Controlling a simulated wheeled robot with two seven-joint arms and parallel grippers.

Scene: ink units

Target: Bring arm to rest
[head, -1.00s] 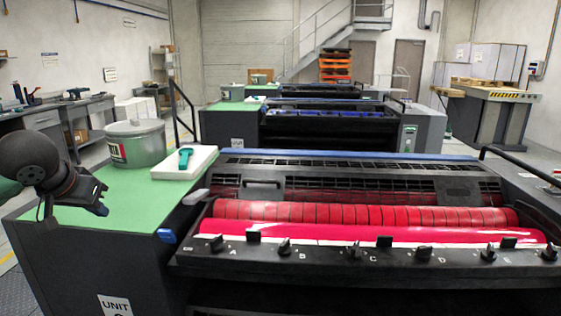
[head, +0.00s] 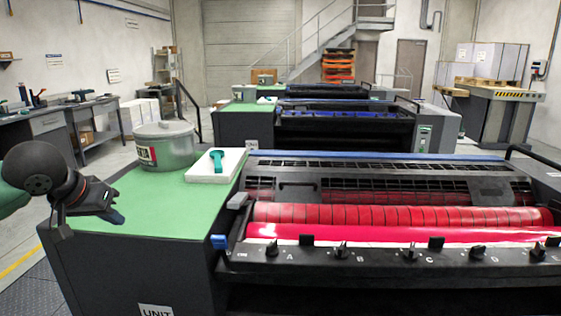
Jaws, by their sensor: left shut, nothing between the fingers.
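My left gripper (head: 112,212) is in the head view at the left, at the end of a black wrist. It is shut and holds nothing. It hangs at the left edge of the green-topped side cabinet (head: 160,215) of the near ink unit. My right gripper is not in view.
A grey lidded tin (head: 168,150) and a white tray (head: 230,172) with a teal-handled tool (head: 217,160) stand on the green top. The near unit's red rollers (head: 400,217) and row of keys (head: 340,251) lie to the right. A workbench (head: 50,122) stands at the back left.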

